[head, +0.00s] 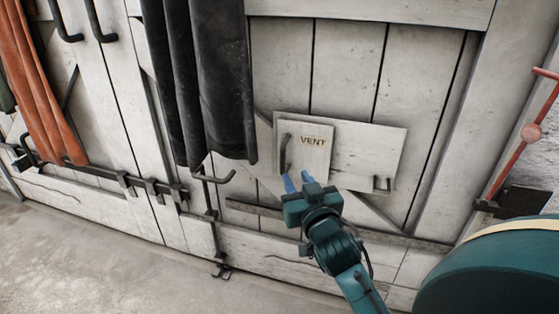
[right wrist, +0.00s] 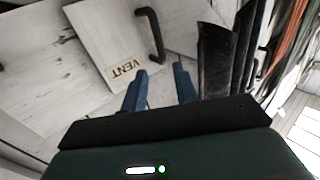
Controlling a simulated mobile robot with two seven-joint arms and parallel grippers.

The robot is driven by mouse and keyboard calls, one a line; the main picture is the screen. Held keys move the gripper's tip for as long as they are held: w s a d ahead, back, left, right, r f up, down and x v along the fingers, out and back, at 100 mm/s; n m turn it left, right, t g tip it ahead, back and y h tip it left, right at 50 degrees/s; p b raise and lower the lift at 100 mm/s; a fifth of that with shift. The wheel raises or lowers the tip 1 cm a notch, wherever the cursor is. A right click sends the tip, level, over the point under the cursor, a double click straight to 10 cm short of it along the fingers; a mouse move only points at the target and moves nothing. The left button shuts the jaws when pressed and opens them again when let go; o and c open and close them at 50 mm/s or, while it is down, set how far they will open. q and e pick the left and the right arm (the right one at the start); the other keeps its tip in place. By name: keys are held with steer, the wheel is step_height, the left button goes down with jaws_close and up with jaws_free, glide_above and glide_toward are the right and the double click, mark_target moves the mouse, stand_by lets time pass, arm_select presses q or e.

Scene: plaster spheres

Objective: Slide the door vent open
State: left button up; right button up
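The door vent is a pale wooden panel (head: 313,165) labelled "VENT", set on a wider white board (head: 365,150) low on the wooden door. A dark vertical handle (head: 285,152) is at the panel's left side; it also shows in the right wrist view (right wrist: 152,34), beyond the fingertips. My right gripper (head: 298,178) is just below the handle, its blue fingers apart with nothing between them. The right wrist view shows the open fingers (right wrist: 160,72) pointing toward the handle, with a gap to it. My left gripper is not in view.
Dark cloth (head: 205,80) hangs left of the vent, above a bent metal hook (head: 218,177). Orange cloth (head: 45,90) hangs farther left. A small dark bracket (head: 382,184) sits at the board's lower right. A red bar (head: 518,145) is at right. Concrete floor (head: 100,260) is clear at lower left.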

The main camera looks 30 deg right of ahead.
mark_target(284, 157)
steer(key=b+x, duration=0.2)
steer(key=x, duration=0.7)
steer(key=shift+w+d+f+b, duration=0.1)
steer(key=shift+w+f+b, duration=0.05)
steer(key=shift+w+b, duration=0.2)
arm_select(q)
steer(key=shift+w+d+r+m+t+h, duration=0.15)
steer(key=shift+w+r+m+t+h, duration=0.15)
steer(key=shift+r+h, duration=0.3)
arm_select(e)
steer(key=shift+w+d, duration=0.1)
steer(key=shift+w, duration=0.45)
steer(key=shift+c, duration=0.4)
jaws_close()
